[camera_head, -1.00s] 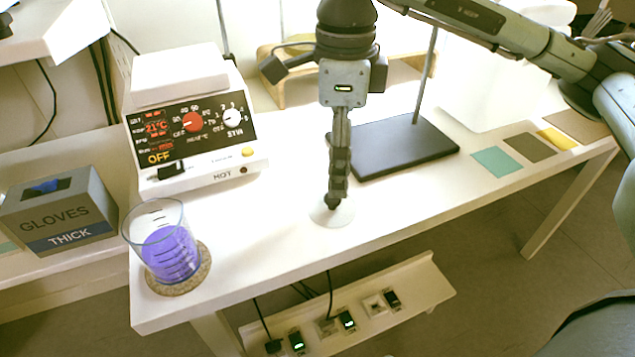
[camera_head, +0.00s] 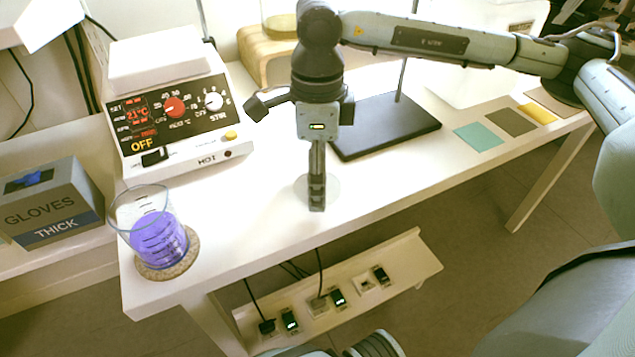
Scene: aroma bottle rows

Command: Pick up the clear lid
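A pale, see-through round disc, which looks like the clear lid (camera_head: 331,187), lies on the white table near its front edge. My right gripper (camera_head: 317,207) comes in from the right and points straight down at it. Its fingers cover the middle of the disc, and their tips reach slightly past its near edge in the picture. The fingers show edge-on as one dark column, so I cannot see a gap or tell whether they touch the disc. My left gripper is not in view.
A beaker (camera_head: 158,238) of purple liquid stands on a cork coaster (camera_head: 150,272) at the left. Behind it is a hot plate (camera_head: 180,115). A black stand base (camera_head: 385,128) is behind my gripper. A power strip shelf (camera_head: 410,262) lies below.

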